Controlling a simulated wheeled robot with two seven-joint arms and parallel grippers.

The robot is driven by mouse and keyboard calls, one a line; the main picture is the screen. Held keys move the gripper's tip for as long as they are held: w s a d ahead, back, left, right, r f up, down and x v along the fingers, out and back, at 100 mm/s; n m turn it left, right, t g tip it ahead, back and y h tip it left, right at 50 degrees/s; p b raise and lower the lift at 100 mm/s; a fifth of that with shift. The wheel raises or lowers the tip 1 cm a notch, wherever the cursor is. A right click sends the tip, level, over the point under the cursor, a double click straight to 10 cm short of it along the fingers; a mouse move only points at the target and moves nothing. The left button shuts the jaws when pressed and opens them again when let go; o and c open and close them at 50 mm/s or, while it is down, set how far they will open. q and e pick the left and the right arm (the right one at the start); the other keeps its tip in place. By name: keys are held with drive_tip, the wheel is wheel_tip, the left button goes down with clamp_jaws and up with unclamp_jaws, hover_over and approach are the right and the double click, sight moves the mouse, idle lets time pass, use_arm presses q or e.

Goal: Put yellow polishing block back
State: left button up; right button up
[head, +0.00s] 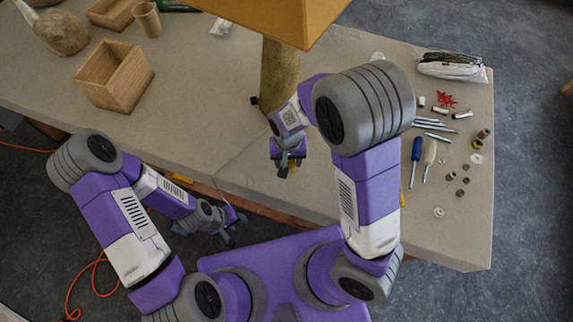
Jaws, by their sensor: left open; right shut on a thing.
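My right gripper (287,166) is over the table, in front of the lamp's post. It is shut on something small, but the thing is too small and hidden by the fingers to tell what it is. My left gripper (233,222) is open and empty, low beside the table's front edge. I cannot clearly make out the yellow polishing block. A small yellow patch (182,179) shows at the table's front edge behind my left arm, and a thin yellow bit (402,199) shows beside my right arm. I cannot tell what either is.
The lamp with its wooden post (279,75) and orange shade (265,18) stands at the back middle. An open wooden box (112,76) is on the left. Screwdrivers (416,155) and several small parts lie on the right.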

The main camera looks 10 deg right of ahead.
wheel_tip(320, 180, down, 6)
drive_tip(key=shift+b, duration=0.6)
drive_tip(key=o, duration=0.9)
drive_tip(key=shift+o, duration=0.2)
wheel_tip(320, 180, up, 12)
drive_tip(key=p, duration=0.3)
drive_tip(key=shift+r, duration=0.1)
